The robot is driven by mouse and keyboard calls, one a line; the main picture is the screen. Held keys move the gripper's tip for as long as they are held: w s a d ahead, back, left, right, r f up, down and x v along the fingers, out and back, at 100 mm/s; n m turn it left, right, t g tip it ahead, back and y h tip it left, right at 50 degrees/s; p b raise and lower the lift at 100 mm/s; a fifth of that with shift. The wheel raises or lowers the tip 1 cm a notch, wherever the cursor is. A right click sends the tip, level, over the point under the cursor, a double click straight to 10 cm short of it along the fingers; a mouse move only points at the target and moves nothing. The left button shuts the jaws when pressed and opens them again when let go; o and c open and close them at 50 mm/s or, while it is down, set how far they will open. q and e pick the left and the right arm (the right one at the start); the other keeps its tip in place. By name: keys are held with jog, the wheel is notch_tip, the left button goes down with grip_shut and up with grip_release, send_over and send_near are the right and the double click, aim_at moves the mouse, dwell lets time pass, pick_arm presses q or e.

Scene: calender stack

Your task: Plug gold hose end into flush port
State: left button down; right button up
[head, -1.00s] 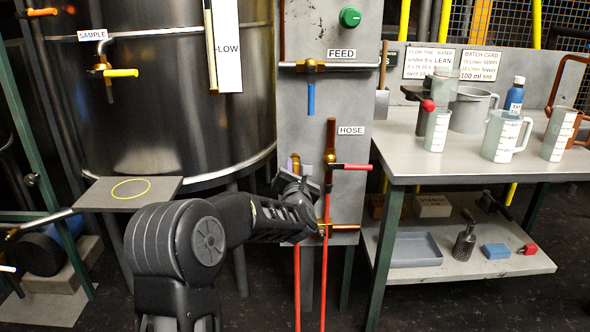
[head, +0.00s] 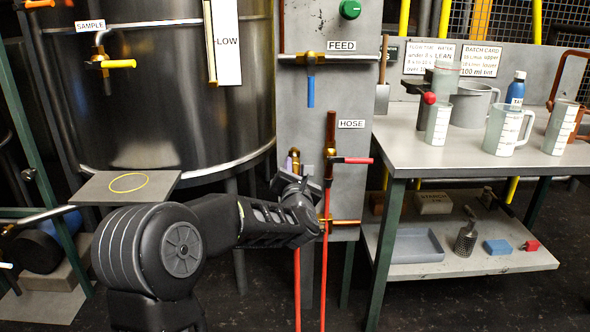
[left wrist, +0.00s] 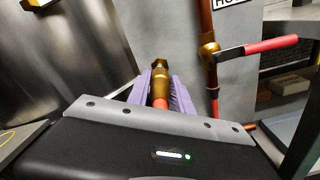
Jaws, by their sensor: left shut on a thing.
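The gold hose end (left wrist: 160,82) is upright between the purple finger pads of my left gripper (left wrist: 160,90), which is shut on it. Red hose (left wrist: 160,104) shows just below the gold part. In the head view the gold hose end (head: 296,158) shows beside the grey panel, left of the HOSE valve, with my left gripper (head: 294,170) around it and my wrist hiding the part below. I cannot pick out the flush port for sure in either view. My right gripper is not in view.
The HOSE valve with its red handle (head: 352,160) is close to the right of my gripper. The grey panel (head: 310,120) is behind it. The steel tank (head: 160,130) and a small shelf (head: 100,190) are left. A table (head: 405,160) with jugs is right.

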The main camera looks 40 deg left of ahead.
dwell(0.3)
pick_arm(q)
jog(key=s+d+f+m+t+h, duration=0.1)
jog(key=s+d+f+m+h, duration=0.1)
jog(key=d+h, duration=0.3)
jog(key=s+d+f+m+t+h, duration=0.1)
jog(key=d+f+m+h, duration=0.3)
jog(key=d, duration=1)
jog(key=s+d+f+m+h, duration=0.2)
jog(key=d+f+m+h, duration=0.1)
jog(key=d+h, duration=0.4)
jog(key=d+m, duration=0.1)
jog(key=d, duration=0.2)
jog(key=shift+s+d+f+m+t, duration=0.15)
jog(key=shift+s+f+m+t, duration=0.1)
jog(key=shift+s+m+t, duration=0.15)
